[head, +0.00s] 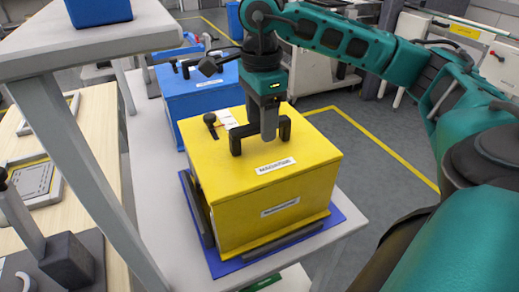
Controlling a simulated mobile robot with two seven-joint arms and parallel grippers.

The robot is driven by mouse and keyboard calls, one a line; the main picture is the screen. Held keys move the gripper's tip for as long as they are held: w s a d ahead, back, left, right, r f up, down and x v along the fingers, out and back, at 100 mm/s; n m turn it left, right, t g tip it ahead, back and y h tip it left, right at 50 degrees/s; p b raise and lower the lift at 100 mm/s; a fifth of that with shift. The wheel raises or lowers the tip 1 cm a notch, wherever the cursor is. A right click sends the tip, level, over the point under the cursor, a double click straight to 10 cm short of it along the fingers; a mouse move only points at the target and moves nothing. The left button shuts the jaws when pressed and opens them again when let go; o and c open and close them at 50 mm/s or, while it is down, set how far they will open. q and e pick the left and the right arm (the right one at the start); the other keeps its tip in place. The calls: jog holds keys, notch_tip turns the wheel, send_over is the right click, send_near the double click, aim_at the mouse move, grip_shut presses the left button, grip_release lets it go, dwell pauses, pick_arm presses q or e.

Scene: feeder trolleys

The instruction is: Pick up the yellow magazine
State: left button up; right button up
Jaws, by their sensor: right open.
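The yellow magazine (222,178) is a box with a "MAGAZINE" label on top and another label on its front. It sits upright on a blue mat (345,217) on the light trolley top. A black bar handle (236,140) stands on its lid, with a black knob (210,119) and a white tag beside it. My right gripper (268,134) points straight down at the middle of the handle and is open. Its fingers show nearly edge-on and cover part of the handle; I cannot tell whether they touch it. My left gripper is out of view.
A blue magazine (197,98) stands just behind the yellow one. A grey shelf (90,45) with a slanted post rises at the left, with a blue box (98,10) on it. A wooden bench (95,160) is further left.

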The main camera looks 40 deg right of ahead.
jog(key=shift+f, duration=0.95)
grip_shut()
dwell(0.6)
jog(key=shift+w+r, duration=0.1)
jog(key=shift+r, duration=0.1)
